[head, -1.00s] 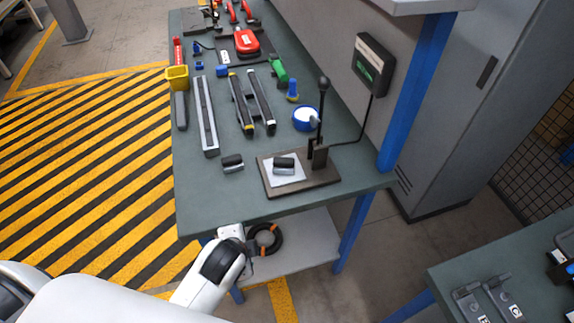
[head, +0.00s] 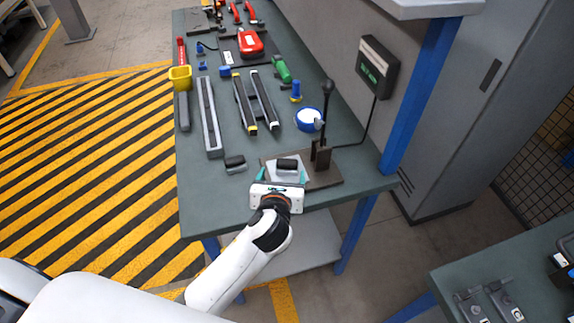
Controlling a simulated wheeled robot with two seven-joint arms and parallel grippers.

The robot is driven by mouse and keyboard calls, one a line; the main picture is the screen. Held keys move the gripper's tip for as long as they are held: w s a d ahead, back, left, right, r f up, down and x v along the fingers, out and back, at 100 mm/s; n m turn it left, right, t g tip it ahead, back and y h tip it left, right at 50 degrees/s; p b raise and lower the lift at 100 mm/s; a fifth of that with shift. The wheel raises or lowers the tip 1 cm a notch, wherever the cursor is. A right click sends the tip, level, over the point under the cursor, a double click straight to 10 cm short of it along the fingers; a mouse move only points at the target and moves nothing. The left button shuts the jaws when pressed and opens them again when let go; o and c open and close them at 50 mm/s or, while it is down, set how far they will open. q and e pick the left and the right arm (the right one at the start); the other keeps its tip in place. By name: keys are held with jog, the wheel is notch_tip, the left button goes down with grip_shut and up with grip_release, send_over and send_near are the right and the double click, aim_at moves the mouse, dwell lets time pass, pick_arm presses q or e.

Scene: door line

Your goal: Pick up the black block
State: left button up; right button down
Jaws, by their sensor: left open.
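A small block with a black top and grey lower part (head: 287,164) sits on a white plate (head: 291,176) on a dark brown base (head: 325,178) near the table's front edge. A similar black-topped block (head: 235,162) lies on the bench to the left of the base. My left gripper (head: 282,174) is open, its teal fingertips apart on the near side of the block on the plate. It looks empty; whether it touches anything I cannot tell. The gripper body hides the front of the base. My right gripper is not in view.
A blue-rimmed round container (head: 308,119) stands behind. Long rails (head: 209,118) lie further left. The bench's front left is clear.

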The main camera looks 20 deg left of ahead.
aim_at(287, 162)
pick_arm(q)
jog(key=x, duration=0.5)
jog(key=shift+f, duration=0.1)
jog(key=shift+d+f+p+x, duration=0.1)
jog(key=shift+f+x, duration=0.05)
jog(key=shift+x, duration=0.7)
jog(key=shift+d+f+p+x, duration=0.1)
jog(key=shift+x, duration=0.8)
jog(key=shift+d+f+p+x, duration=0.1)
jog(key=shift+f+x, duration=0.05)
jog(key=shift+x, duration=0.7)
jog(key=shift+s, duration=0.15)
jog(key=shift+c, duration=0.3)
jog(key=c, duration=1.3)
notch_tip(287, 162, up, 10)
jog(key=shift+a+r, duration=0.1)
jog(key=s+r+m+h, duration=0.1)
jog(key=s+r, duration=0.2)
jog(key=s, duration=0.3)
jog(key=s+a+r+m+h, duration=0.1)
jog(key=s+r, duration=0.2)
jog(key=s, duration=0.4)
jog(key=shift+a+h, duration=0.35)
jog(key=shift+h, duration=0.05)
